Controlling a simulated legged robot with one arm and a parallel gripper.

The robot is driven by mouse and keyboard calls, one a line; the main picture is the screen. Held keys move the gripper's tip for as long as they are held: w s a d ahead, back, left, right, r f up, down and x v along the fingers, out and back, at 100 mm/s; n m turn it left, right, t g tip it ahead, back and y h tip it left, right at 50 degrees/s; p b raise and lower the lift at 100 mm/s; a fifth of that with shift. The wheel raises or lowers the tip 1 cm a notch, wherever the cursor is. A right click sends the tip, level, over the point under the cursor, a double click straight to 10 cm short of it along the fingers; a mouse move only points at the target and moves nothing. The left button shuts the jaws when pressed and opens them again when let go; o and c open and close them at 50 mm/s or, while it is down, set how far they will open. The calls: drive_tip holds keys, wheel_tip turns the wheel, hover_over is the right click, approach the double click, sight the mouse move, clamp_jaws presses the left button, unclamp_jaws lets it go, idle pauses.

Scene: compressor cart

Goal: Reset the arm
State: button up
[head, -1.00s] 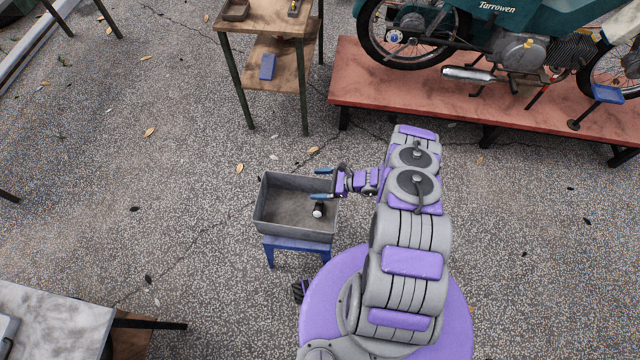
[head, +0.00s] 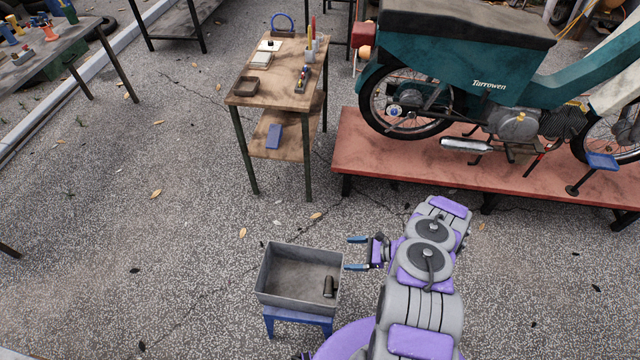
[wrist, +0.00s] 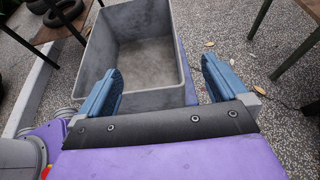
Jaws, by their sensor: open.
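My gripper (head: 356,253) is open and empty, with its two blue fingers apart. In the head view it is just right of the grey bin's upper right corner, apart from it. In the wrist view my gripper (wrist: 160,85) shows its fingers spread, with the bin (wrist: 148,98) beyond them. The grey bin (head: 283,295) stands on a blue stool (head: 298,322). A small dark cylinder (head: 329,287) lies in the bin at its right side. The cylinder does not show in the wrist view.
A wooden table (head: 262,92) with small items stands behind the bin, a blue object (head: 273,136) on its lower shelf. A green moped (head: 470,75) stands on a red platform (head: 410,165) at the right. The paved ground at left is mostly clear.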

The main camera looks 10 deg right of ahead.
drive_tip(key=w+a+r+n+g, duration=0.2)
drive_tip(key=w+a+r+n, duration=0.1)
drive_tip(key=r, duration=0.5)
drive_tip(key=w+a+r+n+g, duration=0.1)
drive_tip(key=w+a+r+n, duration=0.2)
drive_tip(key=r, duration=0.6)
drive_tip(key=s+a+r+n+g+h, duration=0.1)
drive_tip(key=s+a+r+n+g, duration=0.2)
drive_tip(key=r, duration=0.5)
drive_tip(key=s+a+r+n+g, duration=0.25)
drive_tip(key=a+r, duration=0.25)
drive_tip(key=r, duration=0.4)
drive_tip(key=s+a+r+n+h, duration=0.2)
drive_tip(key=s+r+n+h, duration=0.45)
drive_tip(key=s+r, duration=0.7)
drive_tip(key=s+d+r+n+t+h, duration=0.1)
drive_tip(key=s+d+r+n+h, duration=0.1)
drive_tip(key=s, duration=0.6)
drive_tip(key=s+d+r+n+h, duration=0.2)
drive_tip(key=s+d+h, duration=0.1)
drive_tip(key=s, duration=0.5)
drive_tip(key=shift+d+r+t, duration=0.35)
drive_tip(key=shift+d, duration=0.35)
